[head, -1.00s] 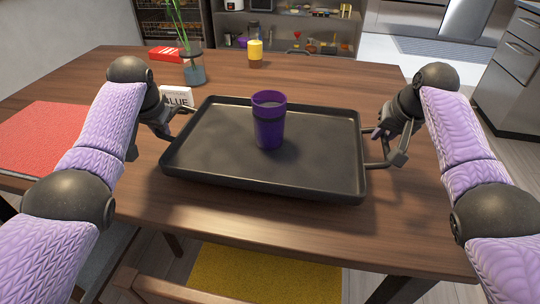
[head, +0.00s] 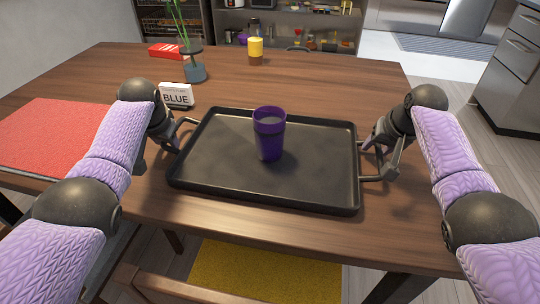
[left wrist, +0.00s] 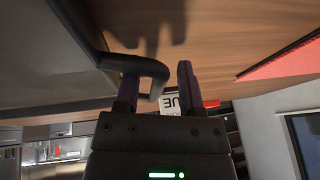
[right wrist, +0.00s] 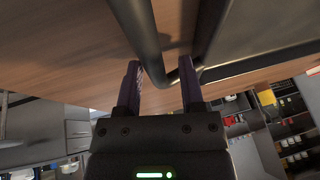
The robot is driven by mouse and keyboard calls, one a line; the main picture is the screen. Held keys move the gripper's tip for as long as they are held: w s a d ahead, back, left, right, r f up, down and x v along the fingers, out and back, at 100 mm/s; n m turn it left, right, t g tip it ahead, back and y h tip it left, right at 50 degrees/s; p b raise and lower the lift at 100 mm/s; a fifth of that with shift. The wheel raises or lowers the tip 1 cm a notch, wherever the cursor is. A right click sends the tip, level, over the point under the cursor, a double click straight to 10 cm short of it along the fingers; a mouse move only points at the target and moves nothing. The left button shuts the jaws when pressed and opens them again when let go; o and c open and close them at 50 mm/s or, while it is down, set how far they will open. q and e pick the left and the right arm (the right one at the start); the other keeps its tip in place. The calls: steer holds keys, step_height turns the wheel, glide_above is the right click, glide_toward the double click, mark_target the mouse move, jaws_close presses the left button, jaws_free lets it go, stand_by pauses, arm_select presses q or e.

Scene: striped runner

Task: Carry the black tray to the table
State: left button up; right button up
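The black tray (head: 215,155) lies level and appears to rest on the wooden table (head: 330,85). A purple cup (head: 269,140) stands upright on it. My left gripper (head: 175,140) is at the tray's left handle; in the left wrist view its fingers (left wrist: 157,88) stand apart, with the handle's end (left wrist: 152,66) between or just beyond them. My right gripper (head: 371,143) is at the right handle (head: 392,165); in the right wrist view its fingers (right wrist: 160,85) are also apart, with the handle bar between them. Contact with the handles is not clear.
A sign reading BLUE (head: 176,94) stands behind the tray's left corner. A plant vase (head: 193,68), red box (head: 166,51) and yellow-topped jar (head: 255,50) are farther back. A red mat (head: 50,135) lies left. The table's front edge is close before the tray.

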stand_by(0.5)
steer(key=shift+r, duration=0.1)
arm_select(q)
steer(key=v, duration=1.2)
arm_select(e)
steer(key=v, duration=1.1)
steer(key=shift+s+r, duration=0.15)
steer(key=shift+r, duration=0.2)
steer(key=shift+d, duration=0.1)
